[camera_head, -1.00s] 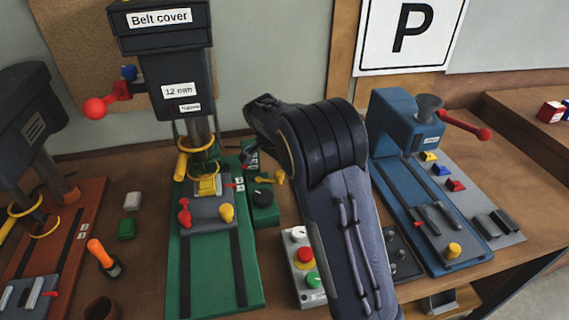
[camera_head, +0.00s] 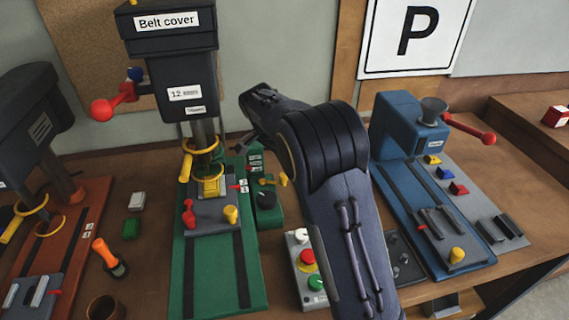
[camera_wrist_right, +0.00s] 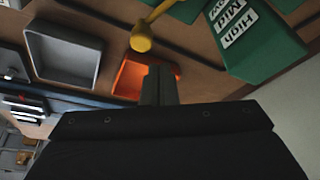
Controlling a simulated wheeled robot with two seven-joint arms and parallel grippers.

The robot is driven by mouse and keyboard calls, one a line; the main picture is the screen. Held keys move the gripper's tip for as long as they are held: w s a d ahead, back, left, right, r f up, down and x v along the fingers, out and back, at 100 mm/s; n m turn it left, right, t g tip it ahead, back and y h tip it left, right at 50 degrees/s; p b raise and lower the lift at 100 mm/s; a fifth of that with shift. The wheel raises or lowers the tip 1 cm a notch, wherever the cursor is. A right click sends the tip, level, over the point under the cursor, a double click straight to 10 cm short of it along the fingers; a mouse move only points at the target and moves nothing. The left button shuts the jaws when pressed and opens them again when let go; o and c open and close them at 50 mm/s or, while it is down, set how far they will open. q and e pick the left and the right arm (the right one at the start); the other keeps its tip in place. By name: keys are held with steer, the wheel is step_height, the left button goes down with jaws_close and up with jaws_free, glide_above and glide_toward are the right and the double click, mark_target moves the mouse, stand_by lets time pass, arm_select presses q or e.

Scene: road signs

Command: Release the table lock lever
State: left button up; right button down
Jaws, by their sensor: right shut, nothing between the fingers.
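The green drill press (camera_head: 180,90) stands left of centre, with a yellow handle (camera_head: 186,167) at the ring on its column. A small yellow-knobbed lever (camera_head: 283,180) shows beside the green control box (camera_head: 264,206). A yellow-ended lever (camera_wrist_right: 141,38) also shows in the right wrist view, just beyond my fingertips and apart from them. I cannot tell which of these is the table lock lever. My right gripper (camera_wrist_right: 158,82) is shut and empty. In the head view its fingers are mostly hidden by my wrist. My left gripper is not in view.
A green block with speed labels (camera_wrist_right: 245,35), a grey tray (camera_wrist_right: 62,55) and an orange tray (camera_wrist_right: 130,82) lie near my right fingers. An orange-red press (camera_head: 45,240) stands left and a blue machine (camera_head: 405,140) right. A button box (camera_head: 308,270) sits beside my right forearm.

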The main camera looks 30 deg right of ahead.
steer(key=shift+v, duration=2.35)
steer(key=shift+s+f, duration=0.1)
